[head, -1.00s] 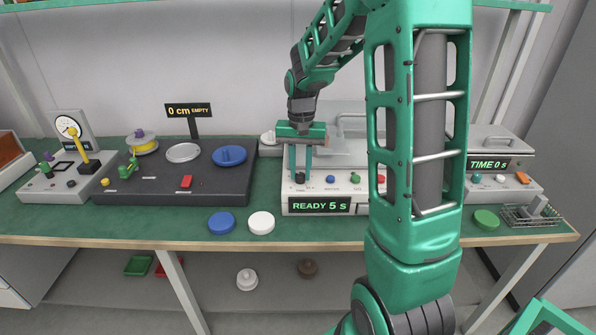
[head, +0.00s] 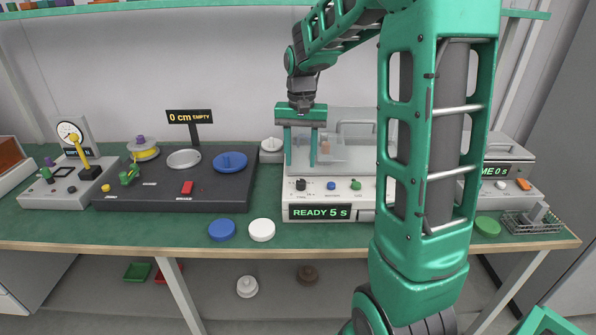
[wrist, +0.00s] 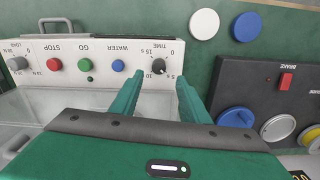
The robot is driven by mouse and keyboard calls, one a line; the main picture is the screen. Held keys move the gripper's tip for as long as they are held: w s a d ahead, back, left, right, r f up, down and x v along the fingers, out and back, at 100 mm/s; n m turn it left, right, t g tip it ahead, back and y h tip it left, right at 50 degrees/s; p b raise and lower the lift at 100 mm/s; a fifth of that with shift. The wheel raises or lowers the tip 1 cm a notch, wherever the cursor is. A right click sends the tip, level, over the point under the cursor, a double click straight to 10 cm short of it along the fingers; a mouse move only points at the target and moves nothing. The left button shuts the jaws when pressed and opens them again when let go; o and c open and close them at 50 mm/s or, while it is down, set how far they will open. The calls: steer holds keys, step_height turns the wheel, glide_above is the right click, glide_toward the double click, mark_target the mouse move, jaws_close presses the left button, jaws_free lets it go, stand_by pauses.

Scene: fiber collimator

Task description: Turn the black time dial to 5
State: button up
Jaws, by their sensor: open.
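The black time dial (head: 300,184) is at the left end of the white machine's front panel (head: 366,212). In the wrist view the dial (wrist: 158,67) shows a white pointer mark, with printed numbers around it, the picture being upside down.
A blue button (head: 331,185) and a green button (head: 355,184) sit right of the dial. Blue (head: 222,229) and white (head: 262,229) discs lie on the green bench in front. A dark console (head: 160,195) stands to the left. My arm hides part of the right side.

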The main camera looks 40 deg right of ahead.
steer(key=shift+r, duration=1.9)
steer(key=s+f, duration=0.2)
steer(key=s, duration=1.2)
steer(key=s+a+f+n, duration=0.1)
steer(key=s+f, duration=0.2)
steer(key=s, duration=1.1)
steer(key=shift+s+a+n, duration=0.3)
steer(key=shift+s, duration=0.1)
steer(key=shift+w, duration=0.15)
steer(key=shift+w+f, duration=0.2)
steer(key=shift+w, duration=0.3)
